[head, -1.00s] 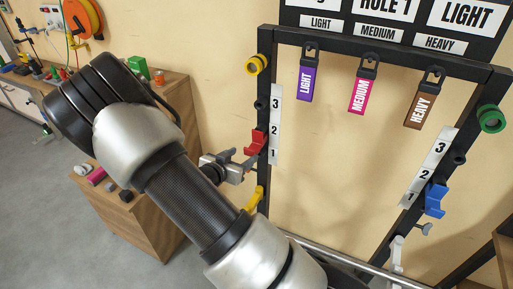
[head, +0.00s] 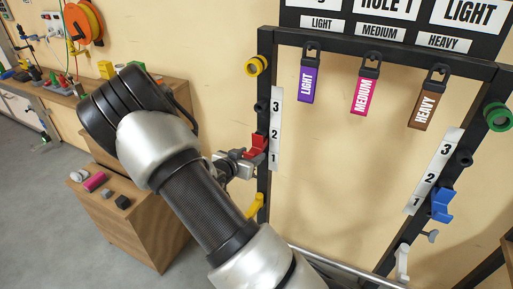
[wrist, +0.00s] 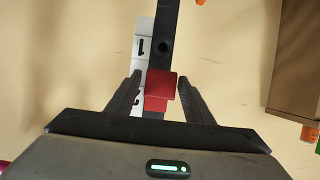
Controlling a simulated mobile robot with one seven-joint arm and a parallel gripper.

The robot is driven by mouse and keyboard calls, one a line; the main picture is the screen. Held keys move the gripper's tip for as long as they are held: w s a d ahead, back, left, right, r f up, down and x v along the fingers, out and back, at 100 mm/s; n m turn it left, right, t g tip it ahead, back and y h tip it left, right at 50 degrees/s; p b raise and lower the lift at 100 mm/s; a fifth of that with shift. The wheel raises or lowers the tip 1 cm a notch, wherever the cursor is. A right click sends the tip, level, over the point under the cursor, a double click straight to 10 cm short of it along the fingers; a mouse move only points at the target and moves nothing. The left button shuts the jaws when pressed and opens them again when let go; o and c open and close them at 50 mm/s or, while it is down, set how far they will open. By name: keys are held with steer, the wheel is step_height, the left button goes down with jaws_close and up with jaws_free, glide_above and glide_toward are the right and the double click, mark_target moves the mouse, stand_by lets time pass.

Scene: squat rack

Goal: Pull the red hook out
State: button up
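The red hook (head: 258,145) sits on the left upright of the black rack, beside the number plate at about 1 to 2. In the wrist view the red hook (wrist: 160,88) lies between the two dark fingers, with its lower part hanging below a wider upper block. My gripper (head: 244,158) is right at the hook in the head view. In the wrist view my gripper (wrist: 160,80) is open, with a gap to the left of the hook and a very narrow one, or contact, on the right. The hook's seat in the upright is hidden.
A yellow hook (head: 255,206) is below on the same upright. A blue hook (head: 441,204) is on the right upright. Purple, pink and brown tags hang from the top bar. A wooden cabinet (head: 150,225) stands at left behind my arm.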

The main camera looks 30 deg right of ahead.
jaws_close()
steer(key=shift+s+a, duration=0.4)
steer(key=shift+a, duration=0.15)
stand_by(0.5)
steer(key=s+a+p, duration=0.2)
steer(key=s+a, duration=0.4)
steer(key=a, duration=0.2)
steer(key=shift+s+a+f, duration=0.3)
steer(key=shift+s, duration=0.05)
stand_by(1.1)
